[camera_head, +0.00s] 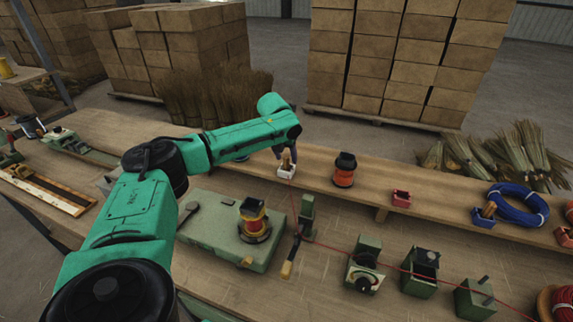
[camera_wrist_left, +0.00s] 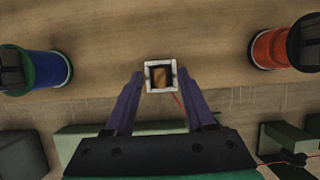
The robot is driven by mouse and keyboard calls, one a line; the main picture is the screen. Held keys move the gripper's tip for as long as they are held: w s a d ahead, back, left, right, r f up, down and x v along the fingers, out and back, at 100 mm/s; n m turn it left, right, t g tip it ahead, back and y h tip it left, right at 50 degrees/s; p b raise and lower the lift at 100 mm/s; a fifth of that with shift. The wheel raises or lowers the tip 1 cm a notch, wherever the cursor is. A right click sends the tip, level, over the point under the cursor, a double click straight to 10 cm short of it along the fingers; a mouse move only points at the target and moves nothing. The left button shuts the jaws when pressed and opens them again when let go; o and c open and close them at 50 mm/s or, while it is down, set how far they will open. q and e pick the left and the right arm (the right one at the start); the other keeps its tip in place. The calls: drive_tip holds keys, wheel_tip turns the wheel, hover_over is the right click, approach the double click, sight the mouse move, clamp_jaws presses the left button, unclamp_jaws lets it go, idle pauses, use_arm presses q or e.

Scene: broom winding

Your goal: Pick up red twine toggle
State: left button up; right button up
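A wooden toggle (camera_head: 287,160) stands upright in a small white square holder (camera_head: 285,173) on the raised back shelf of the bench. A thin red twine runs from it toward the front and right. In the left wrist view the toggle (camera_wrist_left: 161,76) is seen end-on inside the white holder (camera_wrist_left: 147,77). My left gripper (camera_wrist_left: 162,80) is open, with one finger to each side of the holder and the toggle between them in the picture. I see no contact. In the head view my left gripper (camera_head: 281,154) is over the holder, partly hidden by my wrist. My right gripper is not in view.
An orange spool (camera_head: 344,170) stands right of the holder; a blue-green spool (camera_wrist_left: 38,72) is to its left in the wrist view. A red holder (camera_head: 401,198) and blue coil (camera_head: 518,204) are further right. A green machine (camera_head: 220,222) sits in front.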

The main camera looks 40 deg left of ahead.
use_arm(q)
clamp_jaws()
drive_tip(key=shift+r, duration=0.1)
wheel_tip(320, 180, up, 13)
wheel_tip(320, 180, up, 7)
hover_over(286, 158)
drive_tip(key=s+d+b, duration=0.2)
drive_tip(key=s, duration=0.8)
drive_tip(key=s+d+b, duration=0.2)
drive_tip(key=s+d, duration=0.1)
drive_tip(key=s, duration=0.8)
drive_tip(key=shift+d+b, duration=0.3)
drive_tip(key=shift+b, duration=0.1)
